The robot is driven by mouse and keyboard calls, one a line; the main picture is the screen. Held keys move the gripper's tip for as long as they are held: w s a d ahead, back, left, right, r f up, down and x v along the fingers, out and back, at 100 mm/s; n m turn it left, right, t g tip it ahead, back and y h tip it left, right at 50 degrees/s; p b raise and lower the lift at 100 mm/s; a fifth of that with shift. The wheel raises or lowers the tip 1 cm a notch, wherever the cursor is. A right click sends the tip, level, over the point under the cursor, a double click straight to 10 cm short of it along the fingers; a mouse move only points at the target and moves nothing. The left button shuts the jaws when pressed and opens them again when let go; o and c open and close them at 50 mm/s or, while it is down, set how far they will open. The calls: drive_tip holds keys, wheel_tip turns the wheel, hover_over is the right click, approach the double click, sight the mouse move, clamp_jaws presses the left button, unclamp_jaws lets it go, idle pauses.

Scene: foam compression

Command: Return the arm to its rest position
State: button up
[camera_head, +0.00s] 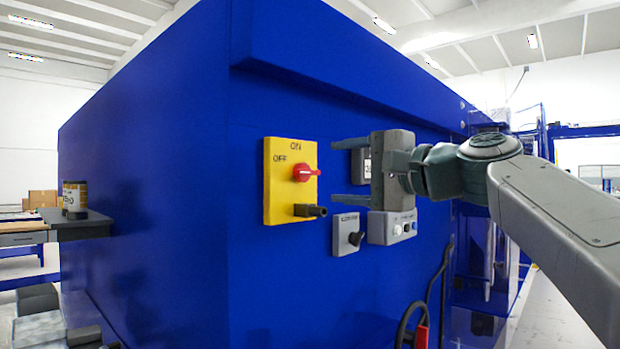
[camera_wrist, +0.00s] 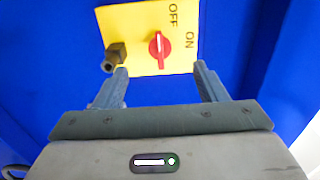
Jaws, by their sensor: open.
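My gripper (camera_head: 350,172) is at the end of my raised arm, in front of the blue machine (camera_head: 190,200). Its two fingers are spread apart with nothing between them, and they point left toward a yellow switch box (camera_head: 275,190). The box carries a red knob (camera_head: 303,173) and ON and OFF labels. In the wrist view the open gripper (camera_wrist: 159,82) shows below the yellow box (camera_wrist: 140,20) and its red knob (camera_wrist: 160,45). The fingertips look close to the box; whether they touch it I cannot tell.
A grey box with a black knob (camera_head: 347,235) and a button box (camera_head: 378,229) sit below my gripper. A can (camera_head: 75,195) stands on a dark shelf (camera_head: 80,226) at left. Open floor shows at far right.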

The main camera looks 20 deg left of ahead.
drive_tip(key=shift+v, duration=0.8)
drive_tip(key=shift+f, duration=0.1)
drive_tip(key=s+d+f+h+p, duration=0.1)
drive_tip(key=d+f+h+p, duration=0.4)
drive_tip(key=f, duration=0.5)
drive_tip(key=s+d+f+h+p, duration=0.1)
drive_tip(key=d+f+h+p, duration=0.35)
drive_tip(key=d+f, duration=0.45)
drive_tip(key=s+d+f+n+g+h+p, duration=0.3)
drive_tip(key=s+d+f+h, duration=0.4)
drive_tip(key=s+d+f, duration=0.6)
wheel_tip(320, 180, down, 3)
drive_tip(key=s+n+p, duration=0.1)
drive_tip(key=s+p, duration=0.1)
drive_tip(key=shift+s+g+p, duration=0.25)
drive_tip(key=shift+g+p, duration=0.1)
drive_tip(key=shift+g, duration=0.05)
drive_tip(key=shift+s+d+f, duration=0.15)
drive_tip(key=shift+f, duration=0.05)
drive_tip(key=shift+c, duration=0.3)
